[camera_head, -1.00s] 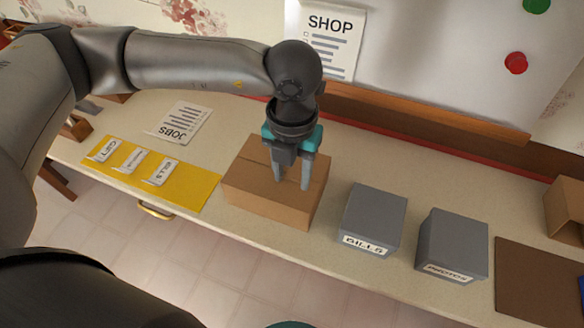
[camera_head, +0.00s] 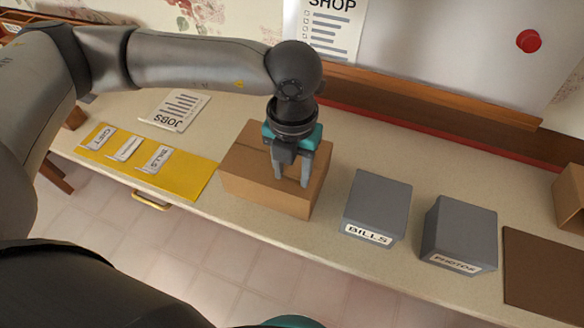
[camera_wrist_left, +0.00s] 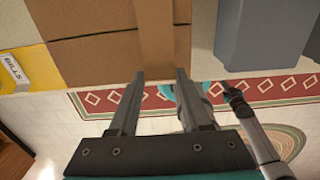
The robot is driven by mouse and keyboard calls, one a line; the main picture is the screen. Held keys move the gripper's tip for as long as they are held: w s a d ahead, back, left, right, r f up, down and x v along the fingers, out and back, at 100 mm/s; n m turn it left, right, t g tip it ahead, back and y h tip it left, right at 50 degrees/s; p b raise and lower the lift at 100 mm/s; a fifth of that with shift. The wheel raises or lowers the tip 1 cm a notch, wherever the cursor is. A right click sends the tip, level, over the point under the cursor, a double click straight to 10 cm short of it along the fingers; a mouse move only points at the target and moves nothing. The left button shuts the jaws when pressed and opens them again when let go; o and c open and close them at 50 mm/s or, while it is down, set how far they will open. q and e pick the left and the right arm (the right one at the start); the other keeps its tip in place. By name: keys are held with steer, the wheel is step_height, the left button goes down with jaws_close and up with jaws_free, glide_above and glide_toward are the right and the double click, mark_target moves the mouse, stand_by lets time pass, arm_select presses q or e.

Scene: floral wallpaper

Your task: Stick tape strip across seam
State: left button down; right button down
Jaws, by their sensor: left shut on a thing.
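A closed brown cardboard box (camera_head: 250,178) stands on the counter, with a dark seam across its top. It also shows in the left wrist view (camera_wrist_left: 90,60), where the seam runs sideways. A tan tape strip (camera_wrist_left: 157,38) lies crosswise over the seam line in that view; I cannot tell whether it touches the lid. My left gripper (camera_head: 291,182) is low over the box's right part, fingers pointing down. In the wrist view its fingertips (camera_wrist_left: 160,74) are at the strip's near end, one on each side, shut on it. My right arm's gripper (camera_wrist_left: 235,93) shows small in the wrist view.
Right of the box stand a grey BILLS box (camera_head: 378,205) and a grey PHOTOS box (camera_head: 460,233), then a brown mat (camera_head: 545,268). A yellow mat (camera_head: 190,177) with label cards lies to the left, with a JOBS sheet (camera_head: 175,110) behind. A whiteboard (camera_head: 430,60) stands behind.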

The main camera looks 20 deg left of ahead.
arm_select(q)
steer(key=shift+f+b, duration=0.4)
steer(key=shift+f, duration=0.05)
stand_by(1.0)
jaws_free()
stand_by(0.4)
steer(key=shift+r+p, duration=2.15)
steer(key=shift+r, duration=1.4)
